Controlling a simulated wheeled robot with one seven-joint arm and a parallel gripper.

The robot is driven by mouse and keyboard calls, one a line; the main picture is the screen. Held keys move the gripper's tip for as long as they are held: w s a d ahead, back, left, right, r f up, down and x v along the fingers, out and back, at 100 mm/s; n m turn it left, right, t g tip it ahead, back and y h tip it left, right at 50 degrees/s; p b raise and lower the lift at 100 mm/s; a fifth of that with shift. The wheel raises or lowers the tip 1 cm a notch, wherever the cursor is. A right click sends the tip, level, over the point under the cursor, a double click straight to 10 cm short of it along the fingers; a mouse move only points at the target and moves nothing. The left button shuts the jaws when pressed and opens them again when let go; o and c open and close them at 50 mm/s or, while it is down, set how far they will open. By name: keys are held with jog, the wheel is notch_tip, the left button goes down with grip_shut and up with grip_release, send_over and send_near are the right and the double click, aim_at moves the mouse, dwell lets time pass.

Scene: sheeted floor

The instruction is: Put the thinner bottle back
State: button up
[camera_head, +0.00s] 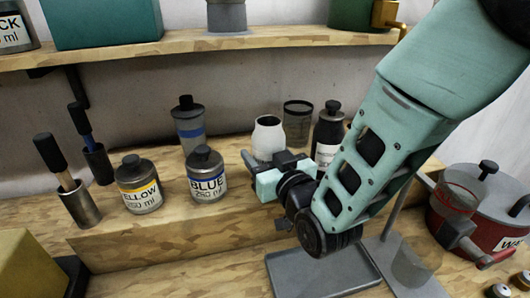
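No label I can read says thinner, so I cannot tell which bottle it is. A tall grey bottle with a blue band and black cap (188,124) stands upright at the back of the wooden ledge. A black bottle with a white label (329,130) stands further right, its label partly hidden by my arm. A white open-necked jar (268,137) stands between them, its lower part hidden behind my gripper. My gripper (249,172) is low over the ledge, right in front of the white jar. Its fingers are too small and overlapped to show whether they hold anything.
The YELLOW jar (140,184) and BLUE jar (206,175) stand left of my gripper. A clear dark-rimmed cup (297,122) stands behind. Brush holders (80,208) are at left. A grey tray (322,272) lies below; a red pot (490,232) is at right. A shelf (130,54) runs above.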

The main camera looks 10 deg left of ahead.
jog(key=shift+f+b, duration=0.2)
jog(key=shift+b, duration=0.1)
jog(key=o, duration=1.3)
jog(key=shift+r, duration=0.15)
jog(key=shift+s+d, duration=0.1)
jog(key=p+v, duration=0.6)
jog(key=v, duration=0.5)
jog(key=shift+s+d, duration=0.25)
jog(key=shift+s, duration=0.05)
